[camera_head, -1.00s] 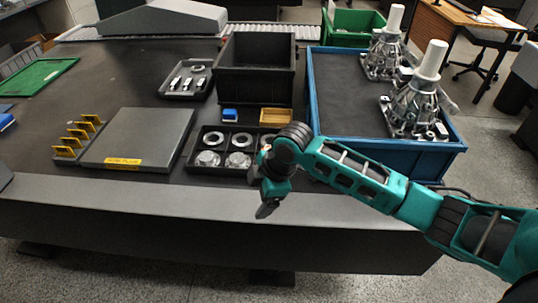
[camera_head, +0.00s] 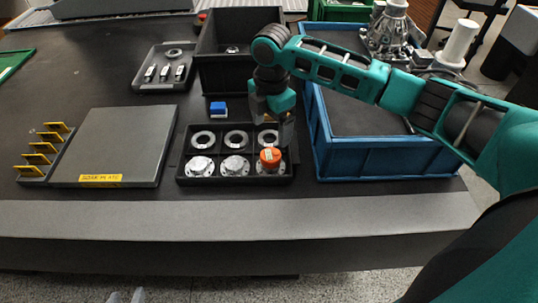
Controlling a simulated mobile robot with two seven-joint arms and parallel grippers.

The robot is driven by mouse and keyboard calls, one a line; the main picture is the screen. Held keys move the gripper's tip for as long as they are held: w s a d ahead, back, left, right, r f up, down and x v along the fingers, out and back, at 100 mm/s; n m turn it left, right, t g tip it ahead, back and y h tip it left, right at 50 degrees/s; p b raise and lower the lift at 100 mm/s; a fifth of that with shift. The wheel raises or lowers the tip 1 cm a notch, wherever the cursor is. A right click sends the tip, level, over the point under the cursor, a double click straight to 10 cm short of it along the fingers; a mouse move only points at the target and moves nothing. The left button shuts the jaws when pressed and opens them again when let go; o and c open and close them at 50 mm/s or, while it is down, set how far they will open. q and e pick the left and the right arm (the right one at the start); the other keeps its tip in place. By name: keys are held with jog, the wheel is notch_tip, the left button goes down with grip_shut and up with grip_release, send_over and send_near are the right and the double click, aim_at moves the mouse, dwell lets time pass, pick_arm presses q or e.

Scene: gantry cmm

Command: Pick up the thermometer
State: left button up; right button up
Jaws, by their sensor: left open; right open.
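My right gripper (camera_head: 274,122) comes in from the right, points down and is open above the back right part of a black parts tray (camera_head: 236,182). I see nothing between its fingers, though they cover part of the tray. A small orange-topped object (camera_head: 270,156) stands at the tray's front right compartment, just in front of the gripper. I cannot tell whether it is the thermometer; no other thing in view is clearly one. My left gripper is not in view.
The tray holds metal rings (camera_head: 203,140) and flanged discs (camera_head: 201,166). A small blue box (camera_head: 218,109) lies behind it. A grey plate (camera_head: 115,145) is to the left, a tall black bin (camera_head: 222,77) behind, a blue crate (camera_head: 385,160) to the right.

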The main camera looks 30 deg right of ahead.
aim_at(271, 154)
notch_tip(271, 154, down, 4)
jog(key=shift+r, duration=0.2)
notch_tip(271, 154, down, 5)
jog(key=shift+s+b, duration=0.15)
jog(key=shift+b, duration=0.45)
jog(key=shift+f, duration=0.2)
jog(key=c, duration=1.3)
jog(key=shift+o, duration=0.2)
notch_tip(271, 154, up, 20)
jog(key=p, duration=0.3)
